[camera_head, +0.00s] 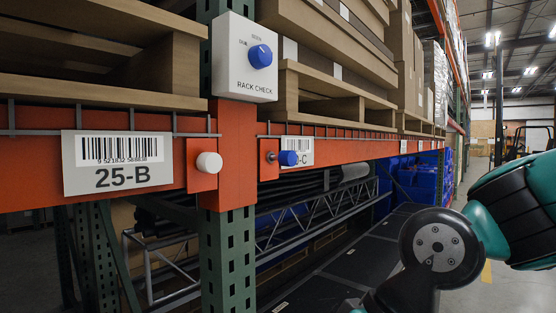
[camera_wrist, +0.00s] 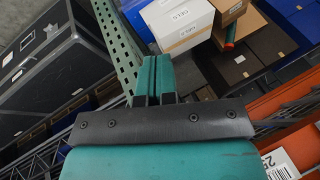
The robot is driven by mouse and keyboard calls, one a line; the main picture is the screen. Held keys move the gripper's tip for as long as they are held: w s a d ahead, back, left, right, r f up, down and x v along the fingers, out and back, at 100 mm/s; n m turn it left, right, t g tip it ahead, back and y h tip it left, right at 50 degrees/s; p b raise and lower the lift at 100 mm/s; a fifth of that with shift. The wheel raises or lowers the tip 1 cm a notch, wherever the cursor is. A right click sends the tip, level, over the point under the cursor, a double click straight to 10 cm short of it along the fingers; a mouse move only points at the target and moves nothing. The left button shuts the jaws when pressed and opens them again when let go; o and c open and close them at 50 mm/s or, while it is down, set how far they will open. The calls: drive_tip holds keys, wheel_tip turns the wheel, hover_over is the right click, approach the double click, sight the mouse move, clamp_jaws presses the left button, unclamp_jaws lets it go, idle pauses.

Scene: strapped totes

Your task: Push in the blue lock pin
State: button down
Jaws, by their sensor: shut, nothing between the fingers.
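The blue lock pin (camera_head: 288,158) sticks out on a short shaft from a small orange plate on the beam, just right of the green upright, in the head view. A gap shows between its blue head and the plate. A white pin (camera_head: 209,162) is on the matching plate left of the upright. My gripper (camera_wrist: 152,58) shows in the wrist view with its two teal fingers together and nothing between them. The blue pin is not visible in the wrist view. In the head view only my arm shows, at the lower right, away from the pin.
The orange beam (camera_head: 358,149) carries pallets and a 25-B label (camera_head: 117,162). The aisle (camera_head: 490,200) is at the right.

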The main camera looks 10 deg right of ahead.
drive_tip(key=w+r+m+t+y, duration=0.2)
drive_tip(key=w+r+m, duration=0.1)
drive_tip(key=w, duration=0.2)
drive_tip(key=m+t+y, duration=0.3)
drive_tip(key=m+t, duration=0.8)
drive_tip(key=m, duration=0.2)
approach(292, 159)
drive_tip(key=p+x, duration=0.6)
drive_tip(key=shift+w+a+r, duration=0.2)
drive_tip(key=shift+w, duration=0.05)
drive_tip(key=shift+w+a+f, duration=0.2)
drive_tip(key=shift+w+a, duration=0.05)
drive_tip(key=shift+w, duration=0.15)
